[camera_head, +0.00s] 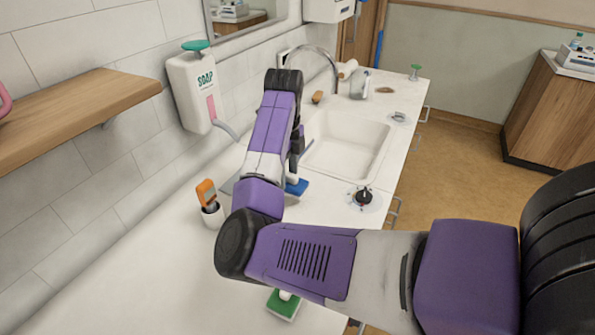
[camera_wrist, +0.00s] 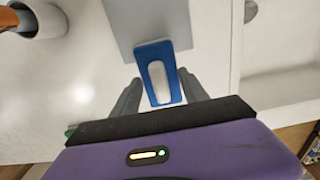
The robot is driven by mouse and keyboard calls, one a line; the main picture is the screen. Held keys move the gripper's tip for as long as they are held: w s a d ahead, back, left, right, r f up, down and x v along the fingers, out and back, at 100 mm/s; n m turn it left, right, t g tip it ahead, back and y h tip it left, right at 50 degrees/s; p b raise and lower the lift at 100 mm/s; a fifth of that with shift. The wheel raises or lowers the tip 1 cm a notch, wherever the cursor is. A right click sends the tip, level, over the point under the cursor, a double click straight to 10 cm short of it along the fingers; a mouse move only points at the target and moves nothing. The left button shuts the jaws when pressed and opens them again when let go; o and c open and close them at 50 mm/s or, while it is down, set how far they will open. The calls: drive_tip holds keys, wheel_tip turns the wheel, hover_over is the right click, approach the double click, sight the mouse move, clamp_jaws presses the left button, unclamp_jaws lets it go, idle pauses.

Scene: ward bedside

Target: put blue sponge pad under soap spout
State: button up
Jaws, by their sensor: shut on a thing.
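The blue sponge pad (camera_head: 296,187) has a blue base and a white grip. It also shows in the wrist view (camera_wrist: 165,47), between the two grey fingers of my gripper (camera_wrist: 160,92), which is shut on it. The pad overlaps the near edge of a grey plate (camera_wrist: 142,17) in that view; I cannot tell whether it touches it. In the head view, the white soap dispenser (camera_head: 193,92) hangs on the tiled wall, with a green top and a grey spout (camera_head: 226,131) reaching down over the counter. My arm hides most of my gripper and part of the plate there.
A green sponge (camera_head: 283,305) lies at the near counter. The sink (camera_head: 348,145) is beyond, and a black-knobbed item (camera_head: 364,196) sits near the front edge.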

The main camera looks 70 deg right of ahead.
drive_tip(key=shift+w+d+f+b, duration=0.1)
drive_tip(key=shift+w+f+b, duration=0.45)
drive_tip(key=shift+w+b, duration=0.45)
drive_tip(key=shift+w+d+f+b, duration=0.1)
drive_tip(key=shift+w+f+b, duration=0.45)
drive_tip(key=shift+w+b, duration=0.4)
drive_tip(key=shift+w+f+b, duration=0.55)
drive_tip(key=shift+w+b, duration=0.2)
drive_tip(key=shift+w, duration=0.45)
drive_tip(key=shift+w+r, duration=0.1)
drive_tip(key=shift+w, duration=0.3)
drive_tip(key=shift+w+d+f+b, duration=0.15)
drive_tip(key=shift+w+b, duration=0.1)
drive_tip(key=shift+w, duration=0.8)
drive_tip(key=shift+w+f+b, duration=0.1)
drive_tip(key=shift+w+b, duration=0.1)
drive_tip(key=shift+w, duration=0.8)
drive_tip(key=o, duration=1.4)
drive_tip(key=shift+r, duration=0.2)
